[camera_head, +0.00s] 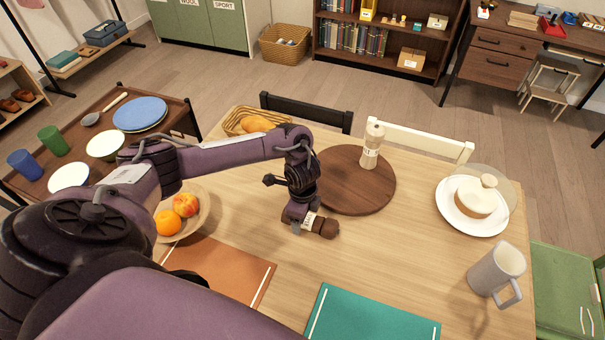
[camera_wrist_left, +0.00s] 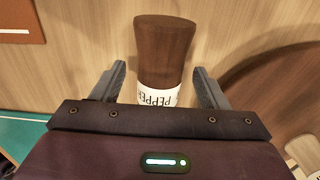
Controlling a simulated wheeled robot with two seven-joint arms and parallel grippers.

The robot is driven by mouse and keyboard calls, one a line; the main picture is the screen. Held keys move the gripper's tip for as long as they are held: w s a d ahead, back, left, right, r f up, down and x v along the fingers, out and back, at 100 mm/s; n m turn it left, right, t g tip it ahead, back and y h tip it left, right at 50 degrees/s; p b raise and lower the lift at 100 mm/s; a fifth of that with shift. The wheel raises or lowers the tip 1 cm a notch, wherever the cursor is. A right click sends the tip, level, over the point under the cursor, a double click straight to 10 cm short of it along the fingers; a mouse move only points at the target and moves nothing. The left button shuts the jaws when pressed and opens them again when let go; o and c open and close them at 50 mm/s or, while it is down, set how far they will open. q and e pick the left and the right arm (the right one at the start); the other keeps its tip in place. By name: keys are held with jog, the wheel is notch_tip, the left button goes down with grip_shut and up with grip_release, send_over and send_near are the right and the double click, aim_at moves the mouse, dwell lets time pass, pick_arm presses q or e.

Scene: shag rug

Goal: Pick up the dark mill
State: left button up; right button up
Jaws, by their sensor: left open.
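The dark mill (camera_head: 326,228) is brown with a white band and appears to lie on its side on the wooden table. In the left wrist view the mill (camera_wrist_left: 164,50) shows its brown end and a label reading "PEPPER". My left gripper (camera_head: 303,222) is open at the mill, with one finger on each side of the label end. Small gaps show between the fingers and the mill in the left wrist view. The near end of the mill is hidden by the gripper body. My right gripper is not in view.
A pale mill (camera_head: 371,146) stands upright on a round dark board (camera_head: 345,193) behind the gripper. A fruit bowl (camera_head: 199,222) is at left. A covered cake plate (camera_head: 467,218) and grey mug (camera_head: 495,271) are at right. Orange (camera_head: 225,268) and teal (camera_head: 375,316) mats lie in front.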

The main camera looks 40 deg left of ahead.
pick_arm(q)
jog(key=c, duration=1.1)
jog(key=shift+c, duration=0.4)
jog(key=shift+r, duration=0.2)
